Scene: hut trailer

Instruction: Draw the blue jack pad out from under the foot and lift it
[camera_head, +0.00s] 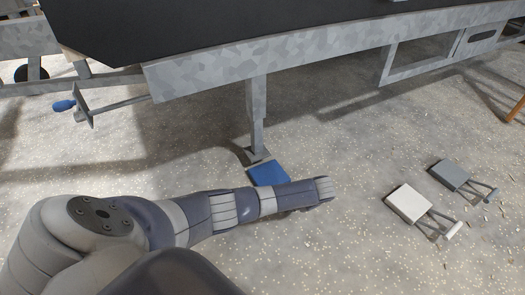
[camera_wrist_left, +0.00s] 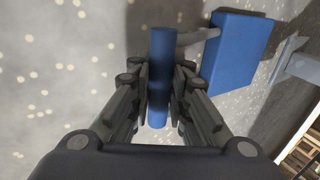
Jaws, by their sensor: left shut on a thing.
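The blue jack pad (camera_head: 268,172) lies on the floor by the grey foot (camera_head: 258,154) of the trailer leg. In the left wrist view the pad (camera_wrist_left: 238,52) is a blue block, with the grey foot plate (camera_wrist_left: 301,63) close beside it; I cannot tell whether the foot still overlaps the pad's far edge. A rod runs from the pad to a blue handle (camera_wrist_left: 159,112). My left gripper (camera_wrist_left: 160,76) is shut on this handle. In the head view my left arm hides the handle and the fingers. My right gripper is not in view.
A white pad (camera_head: 409,204) and a grey pad (camera_head: 449,174), both with handles, lie on the floor to the right. The trailer's steel frame (camera_head: 330,47) spans above the foot. A blue-handled crank (camera_head: 64,105) sticks out at left. Speckled floor is clear between the pads.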

